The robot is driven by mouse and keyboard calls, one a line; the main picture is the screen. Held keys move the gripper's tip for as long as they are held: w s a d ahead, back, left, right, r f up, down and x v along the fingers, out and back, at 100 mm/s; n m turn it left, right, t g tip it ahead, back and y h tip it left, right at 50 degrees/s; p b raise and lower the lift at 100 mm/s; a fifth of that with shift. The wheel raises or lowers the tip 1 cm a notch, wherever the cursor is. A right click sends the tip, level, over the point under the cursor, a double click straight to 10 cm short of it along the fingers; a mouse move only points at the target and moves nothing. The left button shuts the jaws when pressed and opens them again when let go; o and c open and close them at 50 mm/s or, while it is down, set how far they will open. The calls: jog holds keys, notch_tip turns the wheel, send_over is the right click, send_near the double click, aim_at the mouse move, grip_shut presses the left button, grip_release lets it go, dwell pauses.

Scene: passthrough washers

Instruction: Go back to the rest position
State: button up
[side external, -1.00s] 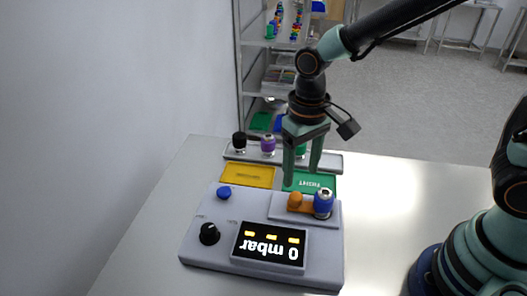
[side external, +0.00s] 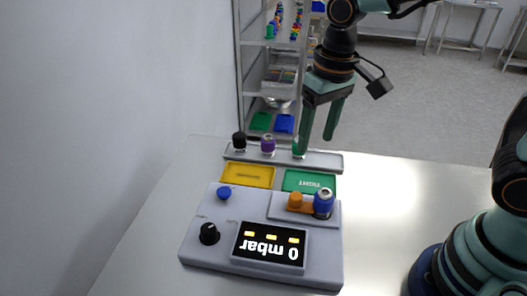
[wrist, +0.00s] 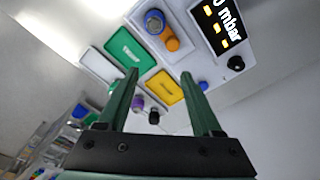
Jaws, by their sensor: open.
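My gripper (side external: 315,146) is open and empty, raised above the back of the white table. Its two green fingers are apart, and they also show in the wrist view (wrist: 160,74) with nothing between their tips. The grey device (side external: 210,268) stands in front of it, with an upside-down display (side external: 268,245) reading 0 mbar in the side view. A blue-capped fitting (side external: 323,204) stands upright on the device beside an orange part (side external: 296,200). A grey rack (side external: 325,160) behind the trays holds a black-topped piece (side external: 239,142) and a purple-topped piece (side external: 268,145).
A yellow tray (side external: 236,180) and a green tray (side external: 293,181) lie between rack and device. A blue knob (side external: 224,193) and a black knob (side external: 209,234) rise from the device. Shelves (side external: 250,75) stand behind. The table right of the device is clear.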

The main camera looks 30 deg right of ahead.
jog(key=s+d+r+t, duration=0.1)
jog(key=d+r+t, duration=0.1)
jog(key=d, duration=0.3)
jog(key=s+d+r+t, duration=0.2)
jog(key=d, duration=0.3)
jog(key=shift+s+d+r+t, duration=0.3)
jog(key=shift+d, duration=0.1)
